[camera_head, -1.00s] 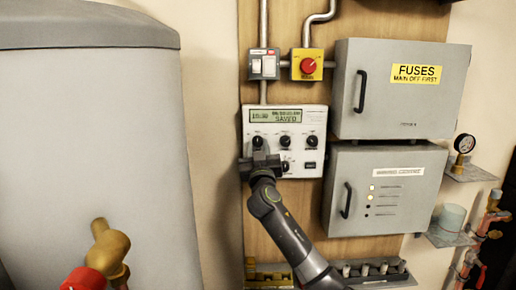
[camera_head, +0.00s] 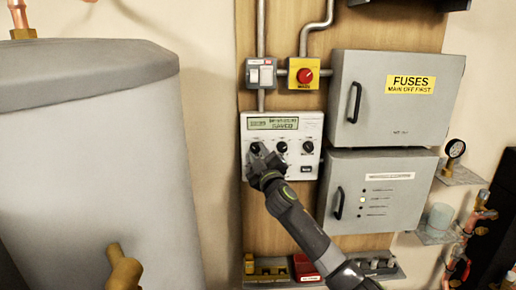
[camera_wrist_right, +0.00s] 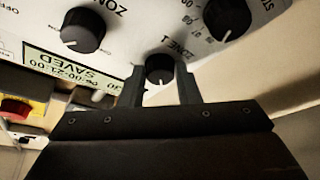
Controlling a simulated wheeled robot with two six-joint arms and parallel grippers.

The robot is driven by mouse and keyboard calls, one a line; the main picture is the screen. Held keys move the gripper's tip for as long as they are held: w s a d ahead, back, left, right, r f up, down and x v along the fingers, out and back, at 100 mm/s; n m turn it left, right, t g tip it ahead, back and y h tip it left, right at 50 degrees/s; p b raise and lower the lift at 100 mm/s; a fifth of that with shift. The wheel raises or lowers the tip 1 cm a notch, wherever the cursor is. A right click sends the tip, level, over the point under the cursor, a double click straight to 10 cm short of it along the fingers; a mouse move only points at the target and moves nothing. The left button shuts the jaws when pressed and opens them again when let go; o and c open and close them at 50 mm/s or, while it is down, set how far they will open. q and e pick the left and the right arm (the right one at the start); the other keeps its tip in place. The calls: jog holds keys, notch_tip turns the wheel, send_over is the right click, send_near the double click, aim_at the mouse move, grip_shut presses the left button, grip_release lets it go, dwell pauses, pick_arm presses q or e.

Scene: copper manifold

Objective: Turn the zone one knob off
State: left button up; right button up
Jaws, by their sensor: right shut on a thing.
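The white control panel (camera_head: 311,127) is on the wooden board, with a display reading SAVED and black knobs. The zone one knob (camera_head: 256,148) is at the left of the upper row; it also shows in the right wrist view (camera_wrist_right: 160,68), beside an upside-down ZONE 1 label. My right gripper (camera_head: 259,157) is shut on this knob, with one finger on each side of it in the wrist view (camera_wrist_right: 161,85). Its jaws and wrist hide the panel's lower left part. My left gripper is not in view.
Another zone knob (camera_wrist_right: 83,30) and a numbered knob (camera_wrist_right: 228,15) are close to my fingers. A red switch (camera_head: 305,75) is above the panel. The fuse box (camera_head: 362,100) and a lower cabinet (camera_head: 375,215) stand out at right. A grey tank (camera_head: 90,150) fills the left.

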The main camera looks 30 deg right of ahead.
dwell(0.5)
jog(key=o, duration=1)
jog(key=shift+c, duration=0.2)
jog(key=shift+s+a+f, duration=0.15)
jog(key=shift+s+f, duration=0.15)
jog(key=shift+s, duration=0.3)
jog(key=b+v, duration=0.5)
jog(key=v, duration=1.1)
